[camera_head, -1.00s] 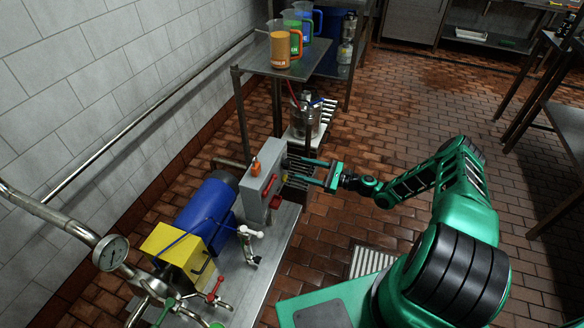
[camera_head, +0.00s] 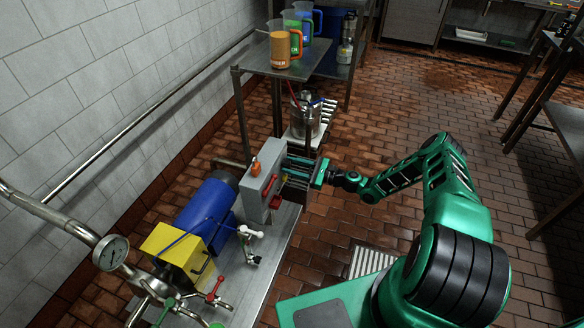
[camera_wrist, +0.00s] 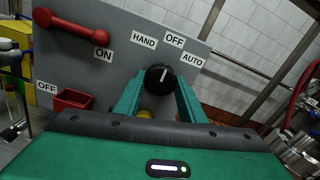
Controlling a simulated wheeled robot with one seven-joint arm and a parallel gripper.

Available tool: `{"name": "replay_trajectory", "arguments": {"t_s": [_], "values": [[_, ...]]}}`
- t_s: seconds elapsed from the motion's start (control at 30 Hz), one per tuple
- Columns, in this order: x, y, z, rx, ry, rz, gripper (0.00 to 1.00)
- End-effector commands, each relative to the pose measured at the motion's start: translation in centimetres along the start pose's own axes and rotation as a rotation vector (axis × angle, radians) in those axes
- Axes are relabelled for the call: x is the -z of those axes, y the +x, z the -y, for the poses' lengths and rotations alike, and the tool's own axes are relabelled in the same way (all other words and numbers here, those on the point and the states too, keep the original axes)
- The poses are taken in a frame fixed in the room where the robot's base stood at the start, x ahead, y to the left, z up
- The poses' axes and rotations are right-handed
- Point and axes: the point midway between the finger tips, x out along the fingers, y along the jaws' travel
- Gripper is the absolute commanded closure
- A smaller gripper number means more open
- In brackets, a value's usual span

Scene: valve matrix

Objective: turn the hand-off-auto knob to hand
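The hand-off-auto knob (camera_wrist: 157,80) is black and round with a white pointer mark. It sits on the grey panel (camera_wrist: 120,60) below the labels HAND (camera_wrist: 144,39), OFF (camera_wrist: 174,41) and AUTO (camera_wrist: 192,60). Its mark points up and slightly right, toward OFF. My gripper (camera_wrist: 159,75) has its two green fingers apart, one on each side of the knob. I cannot tell whether they touch it. In the head view my gripper (camera_head: 297,174) is at the right face of the grey box (camera_head: 257,192); the knob is hidden there.
A red lever (camera_wrist: 72,27) with an ON label and a red block (camera_wrist: 73,100) are left of the knob on the panel. A blue motor (camera_head: 205,210) stands left of the box. A metal shelf (camera_head: 255,68) with jugs is behind.

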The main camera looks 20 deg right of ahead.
Motion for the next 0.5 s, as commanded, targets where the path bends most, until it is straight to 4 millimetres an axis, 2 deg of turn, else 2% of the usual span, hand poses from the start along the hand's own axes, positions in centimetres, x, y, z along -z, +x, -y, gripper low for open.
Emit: {"name": "replay_trajectory", "arguments": {"t_s": [0.27, 0.5], "values": [[0.05, -0.10, 0.01, 0.000, -0.027, -0.001, 0.86], [0.05, -0.02, -0.02, -0.001, -0.148, -0.001, 0.86]]}}
